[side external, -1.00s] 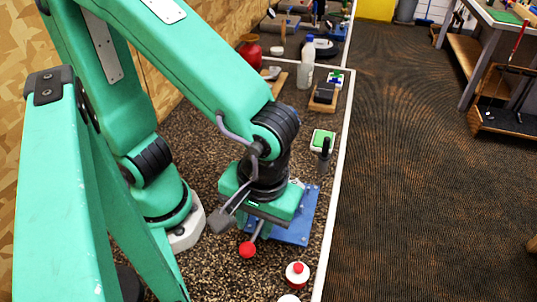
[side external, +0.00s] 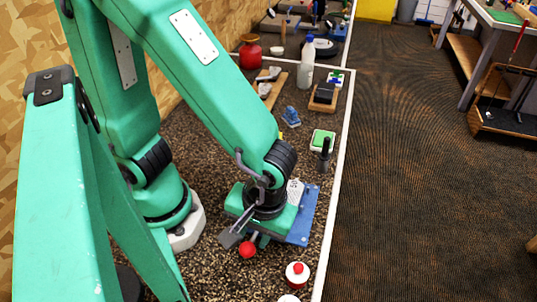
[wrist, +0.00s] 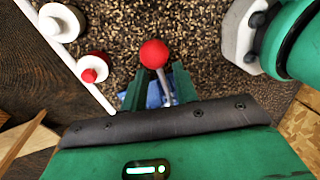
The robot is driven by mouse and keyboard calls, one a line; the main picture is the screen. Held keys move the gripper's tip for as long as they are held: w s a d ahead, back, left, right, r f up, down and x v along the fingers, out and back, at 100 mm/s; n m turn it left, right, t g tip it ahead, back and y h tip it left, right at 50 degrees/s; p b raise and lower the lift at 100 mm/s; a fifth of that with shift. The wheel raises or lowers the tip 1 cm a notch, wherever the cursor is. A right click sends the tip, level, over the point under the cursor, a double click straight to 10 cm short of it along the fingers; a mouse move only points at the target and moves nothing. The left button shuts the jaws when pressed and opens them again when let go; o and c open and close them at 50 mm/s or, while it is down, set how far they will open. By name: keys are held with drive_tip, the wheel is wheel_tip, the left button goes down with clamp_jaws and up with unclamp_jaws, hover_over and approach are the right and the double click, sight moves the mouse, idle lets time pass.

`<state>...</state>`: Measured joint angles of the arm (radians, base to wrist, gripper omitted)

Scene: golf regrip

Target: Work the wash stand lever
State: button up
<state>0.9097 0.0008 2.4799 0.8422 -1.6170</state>
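The wash stand is a blue base plate (side external: 304,222) with a lever ending in a red ball knob (side external: 247,250). In the wrist view the red knob (wrist: 154,53) stands beyond my fingertips, on a grey rod (wrist: 165,84). My gripper (wrist: 158,88) is open, its two green fingers on either side of the rod. The rod is nearer the right finger; a gap shows on the left, and I cannot tell if the right finger touches it. In the side view my gripper's body hides much of the stand and the lever's foot.
A green-topped block (side external: 322,141) with a dark upright handle lies behind. Further back are a clear bottle (side external: 306,62), a red pot (side external: 250,51) and a small blue item (side external: 291,115).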

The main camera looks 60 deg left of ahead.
drive_tip(key=shift+s+a+f, duration=0.15)
drive_tip(key=shift+f, duration=1.3)
clamp_jaws()
